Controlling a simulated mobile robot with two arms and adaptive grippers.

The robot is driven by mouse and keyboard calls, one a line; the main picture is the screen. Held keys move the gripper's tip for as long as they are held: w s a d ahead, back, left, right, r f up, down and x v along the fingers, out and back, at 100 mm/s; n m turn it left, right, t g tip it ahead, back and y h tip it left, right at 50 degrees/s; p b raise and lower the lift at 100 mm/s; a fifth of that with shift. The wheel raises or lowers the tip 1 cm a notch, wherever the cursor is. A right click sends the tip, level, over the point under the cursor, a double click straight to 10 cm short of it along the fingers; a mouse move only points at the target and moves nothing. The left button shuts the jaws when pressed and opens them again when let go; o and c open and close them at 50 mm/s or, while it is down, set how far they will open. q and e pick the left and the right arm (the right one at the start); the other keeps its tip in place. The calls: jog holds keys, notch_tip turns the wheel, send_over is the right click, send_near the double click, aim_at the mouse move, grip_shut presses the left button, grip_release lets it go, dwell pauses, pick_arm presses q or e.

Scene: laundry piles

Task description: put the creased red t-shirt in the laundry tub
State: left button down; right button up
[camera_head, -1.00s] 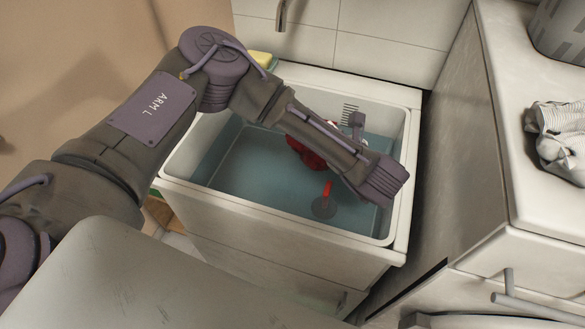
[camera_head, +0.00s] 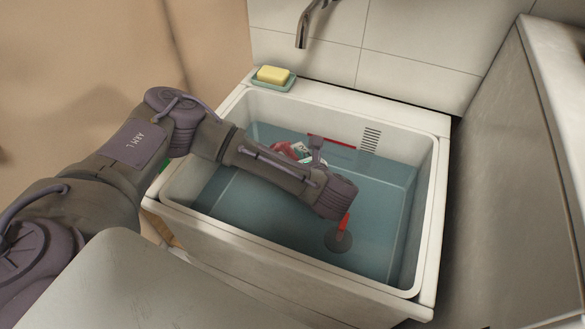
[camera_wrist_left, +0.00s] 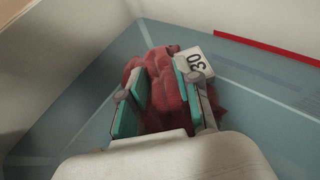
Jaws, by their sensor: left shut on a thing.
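The red t-shirt (camera_wrist_left: 160,78) is a crumpled bundle between the two teal finger pads of my left gripper (camera_wrist_left: 160,92). A white patch marked "30" (camera_wrist_left: 197,63) shows at the right finger. In the head view, a bit of the red shirt (camera_head: 284,147) shows behind my left forearm, near the left gripper (camera_head: 303,152). My left gripper is shut on the shirt, over the inside of the laundry tub (camera_head: 431,200), which holds bluish water. The forearm hides much of the gripper. I cannot tell whether the shirt touches the water. My right gripper is not in view.
A yellow soap (camera_head: 272,74) sits in a green dish (camera_head: 273,83) on the tub's back left corner. A tap (camera_head: 303,28) hangs above the back. A red-handled drain plug (camera_head: 342,228) stands near the front. A grey cabinet side (camera_head: 510,180) borders the right.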

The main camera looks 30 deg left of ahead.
pick_arm(q)
notch_tip(320, 180, down, 4)
jog(key=shift+r, duration=0.2)
jog(key=shift+f, duration=0.15)
jog(key=shift+f+b, duration=0.6)
jog(key=shift+b, duration=0.05)
jog(key=c, duration=0.8)
grip_release()
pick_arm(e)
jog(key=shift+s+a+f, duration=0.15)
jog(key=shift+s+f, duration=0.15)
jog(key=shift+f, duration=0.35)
